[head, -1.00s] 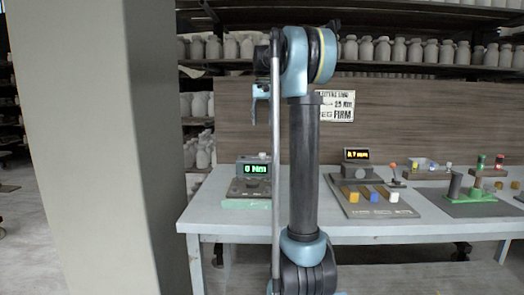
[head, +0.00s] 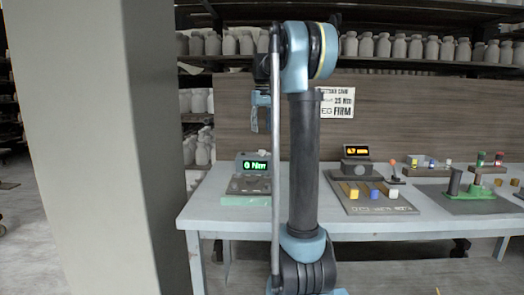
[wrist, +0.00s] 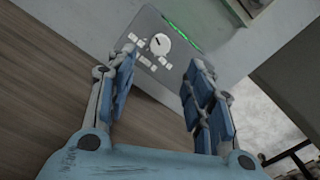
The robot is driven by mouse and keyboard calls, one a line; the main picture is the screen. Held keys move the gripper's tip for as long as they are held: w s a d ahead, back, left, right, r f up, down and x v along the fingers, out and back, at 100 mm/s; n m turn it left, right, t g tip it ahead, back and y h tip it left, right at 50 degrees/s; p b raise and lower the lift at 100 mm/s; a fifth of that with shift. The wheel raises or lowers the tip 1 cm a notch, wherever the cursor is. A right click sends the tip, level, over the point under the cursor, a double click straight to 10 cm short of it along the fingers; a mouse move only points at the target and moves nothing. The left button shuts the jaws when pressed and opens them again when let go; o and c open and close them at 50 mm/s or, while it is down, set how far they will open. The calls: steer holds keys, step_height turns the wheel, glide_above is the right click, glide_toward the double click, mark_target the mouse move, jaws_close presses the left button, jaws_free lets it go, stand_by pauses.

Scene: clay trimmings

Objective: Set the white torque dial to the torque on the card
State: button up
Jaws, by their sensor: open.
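The white torque dial (wrist: 160,44) is a round white knob with a pointer mark on a grey panel (wrist: 148,17) in the wrist view. Small white labels lie around it. The green display (head: 255,166) on this unit reads 0 Nm in the head view; the dial cannot be made out there. The card (head: 337,103) on the back board appears to read 25 Nm and FIRM, partly hidden by my arm. My gripper (wrist: 162,62) is open and empty, its fingers apart on either side of the dial's direction, not touching it. In the head view my gripper (head: 262,112) hangs above the unit.
The grey table (head: 240,229) also holds a dark station (head: 352,208) with coloured blocks (head: 375,195) and an orange display (head: 357,151). Green parts (head: 471,193) stand further right. A large pillar (head: 90,150) fills the left. Shelves of jars stand behind.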

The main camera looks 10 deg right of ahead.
mark_target(262, 150)
step_height(262, 150, down, 10)
steer(key=shift+f, duration=0.2)
stand_by(0.3)
steer(key=c, duration=1.1)
